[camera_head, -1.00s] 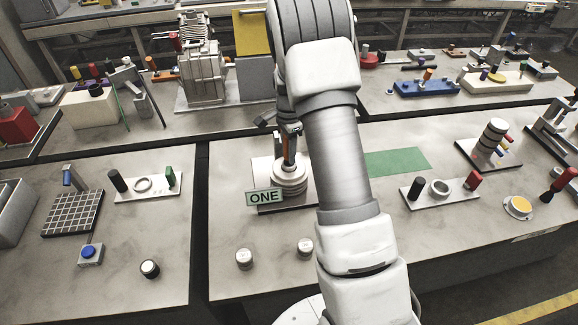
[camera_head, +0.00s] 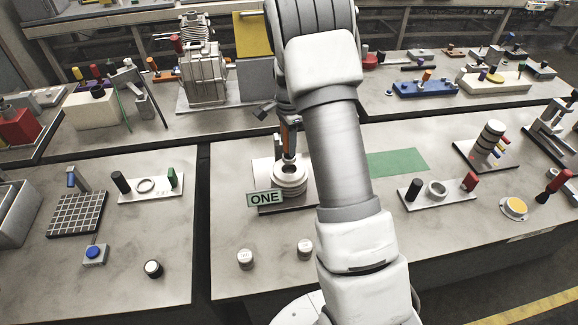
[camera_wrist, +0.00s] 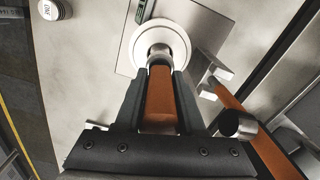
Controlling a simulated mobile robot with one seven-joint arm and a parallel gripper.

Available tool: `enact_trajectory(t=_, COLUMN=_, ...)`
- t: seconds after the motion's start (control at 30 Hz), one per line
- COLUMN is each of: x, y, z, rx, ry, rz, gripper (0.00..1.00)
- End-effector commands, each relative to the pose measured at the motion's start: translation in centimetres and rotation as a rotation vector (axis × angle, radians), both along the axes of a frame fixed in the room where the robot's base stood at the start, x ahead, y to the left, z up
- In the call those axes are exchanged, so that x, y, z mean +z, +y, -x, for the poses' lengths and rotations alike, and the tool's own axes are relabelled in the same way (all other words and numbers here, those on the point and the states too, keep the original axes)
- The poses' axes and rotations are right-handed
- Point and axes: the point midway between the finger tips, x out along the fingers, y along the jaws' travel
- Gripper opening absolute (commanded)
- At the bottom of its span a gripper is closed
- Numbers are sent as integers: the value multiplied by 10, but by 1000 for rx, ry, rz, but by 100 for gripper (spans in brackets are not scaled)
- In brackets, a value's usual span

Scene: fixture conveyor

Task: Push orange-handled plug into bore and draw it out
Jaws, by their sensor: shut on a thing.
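My gripper (camera_wrist: 161,92) is shut on the orange-handled plug (camera_wrist: 160,98), with one dark finger on each side of the handle. The plug's steel end (camera_wrist: 159,54) points at the white round bore block (camera_wrist: 178,38). In the head view, the plug (camera_head: 285,137) is upright above the stepped bore block (camera_head: 290,188). Its tip appears just above the dark bore mouth, though the small gap is hard to judge. The arm hides part of my gripper in the head view. The block stands on a pale plate behind a green "ONE" sign (camera_head: 265,197).
Another orange bar (camera_wrist: 262,132) and a steel cylinder (camera_wrist: 236,124) show right of my gripper in the wrist view. Two small round pieces (camera_head: 245,259) (camera_head: 305,248) stand in front. A green mat (camera_head: 397,162) and a ring fixture (camera_head: 437,190) lie to the right.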

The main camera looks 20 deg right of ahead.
Motion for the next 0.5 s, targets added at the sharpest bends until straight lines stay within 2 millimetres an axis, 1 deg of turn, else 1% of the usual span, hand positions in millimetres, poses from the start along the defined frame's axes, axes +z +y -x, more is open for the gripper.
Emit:
enact_trajectory(t=0.03, x=6, y=0, z=-1, rx=0, ry=-2, rz=0, gripper=0)
enact_trajectory(t=0.3, x=22, y=0, z=-1, rx=0, ry=-2, rz=0, gripper=0)
enact_trajectory(t=0.5, x=24, y=0, z=-1, rx=0, ry=-1, rz=0, gripper=0)
